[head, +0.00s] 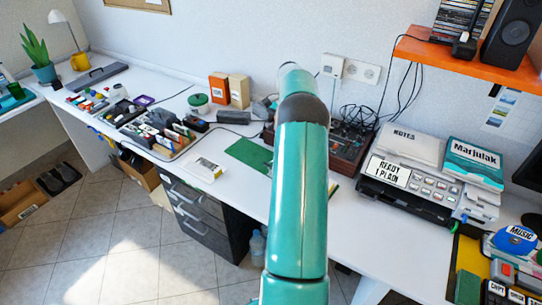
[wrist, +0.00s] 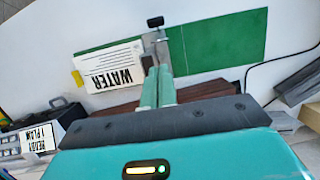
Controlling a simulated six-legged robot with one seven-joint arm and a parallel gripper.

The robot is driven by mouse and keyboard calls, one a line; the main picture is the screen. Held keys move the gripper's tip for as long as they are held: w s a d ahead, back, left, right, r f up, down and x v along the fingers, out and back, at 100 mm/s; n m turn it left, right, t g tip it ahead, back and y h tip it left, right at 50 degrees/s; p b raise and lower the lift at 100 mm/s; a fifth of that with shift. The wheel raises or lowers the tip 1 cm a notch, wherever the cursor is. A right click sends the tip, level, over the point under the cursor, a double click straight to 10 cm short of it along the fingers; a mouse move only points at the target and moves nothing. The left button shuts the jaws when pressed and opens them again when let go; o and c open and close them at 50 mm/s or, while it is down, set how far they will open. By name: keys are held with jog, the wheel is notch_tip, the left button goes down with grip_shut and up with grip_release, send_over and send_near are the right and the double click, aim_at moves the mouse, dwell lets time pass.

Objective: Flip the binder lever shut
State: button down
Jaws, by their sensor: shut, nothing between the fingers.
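In the wrist view, an open green binder (wrist: 225,45) lies on the white table, with a stack of white sheets marked WATER (wrist: 108,66) on its left side. Its metal lever (wrist: 155,40) has a black knob (wrist: 155,22) and sits between the sheets and the bare green cover. I cannot tell the lever's exact tilt. My gripper (wrist: 157,70) is shut and empty, its teal fingertips just below the lever in the picture. I cannot tell whether they touch. In the head view, part of the binder (head: 249,153) shows left of my arm, which hides the gripper and lever.
A brown device with knobs and cables (head: 345,142) stands behind my arm. A printer-like machine (head: 425,180) is to the right, below an orange shelf (head: 462,60).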

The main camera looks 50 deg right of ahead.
jog(key=x, duration=0.3)
jog(key=a+x, duration=0.1)
jog(key=x, duration=0.4)
jog(key=shift+a, duration=0.45)
jog(key=shift+a+f, duration=0.45)
jog(key=shift+a, duration=0.15)
jog(key=shift+a, duration=0.1)
